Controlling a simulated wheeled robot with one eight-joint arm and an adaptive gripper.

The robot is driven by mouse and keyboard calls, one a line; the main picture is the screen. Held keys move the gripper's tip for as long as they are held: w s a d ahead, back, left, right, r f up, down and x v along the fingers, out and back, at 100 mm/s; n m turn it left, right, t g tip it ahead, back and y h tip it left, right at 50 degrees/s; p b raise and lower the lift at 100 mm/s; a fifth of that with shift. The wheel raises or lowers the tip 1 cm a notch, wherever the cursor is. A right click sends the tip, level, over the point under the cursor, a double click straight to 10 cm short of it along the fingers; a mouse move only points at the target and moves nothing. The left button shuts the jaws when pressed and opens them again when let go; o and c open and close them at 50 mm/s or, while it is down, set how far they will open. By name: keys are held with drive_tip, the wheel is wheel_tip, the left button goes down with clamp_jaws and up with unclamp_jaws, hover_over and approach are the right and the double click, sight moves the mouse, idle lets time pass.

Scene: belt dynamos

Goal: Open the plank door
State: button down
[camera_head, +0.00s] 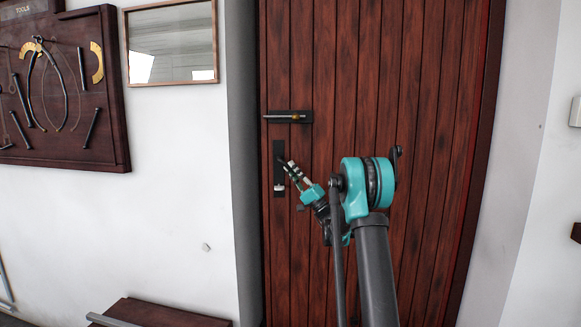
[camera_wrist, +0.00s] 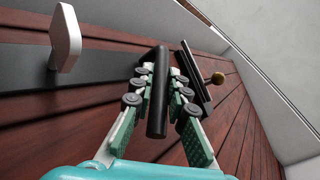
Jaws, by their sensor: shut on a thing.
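The plank door (camera_head: 385,90) is dark red-brown wood and fills the middle of the head view. It looks shut or nearly shut in its frame. A black plate (camera_head: 279,152) on its left side carries a black bar handle (camera_wrist: 156,95), clear in the wrist view and mostly hidden in the head view. My gripper (camera_head: 287,167) is at this plate, its fingers shut on the handle, one on each side in the wrist view (camera_wrist: 163,85). A white turn piece (camera_head: 279,187) sits lower on the plate; it also shows in the wrist view (camera_wrist: 66,38).
A sliding bolt (camera_head: 284,117) with a brass knob sits on the door above the handle; its rod reaches towards the left edge. A dark bench (camera_head: 155,312) stands at lower left. A tool board (camera_head: 60,90) and a framed mirror (camera_head: 171,42) hang on the left wall.

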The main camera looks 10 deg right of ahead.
drive_tip(key=s+d+n+g+y, duration=0.1)
drive_tip(key=s+g, duration=0.3)
drive_tip(key=s, duration=0.9)
drive_tip(key=shift+s+d+n+y, duration=0.2)
drive_tip(key=shift+d+n+y, duration=0.15)
drive_tip(key=shift+n+y, duration=0.05)
drive_tip(key=c, duration=1.5)
unclamp_jaws()
drive_tip(key=v, duration=1.2)
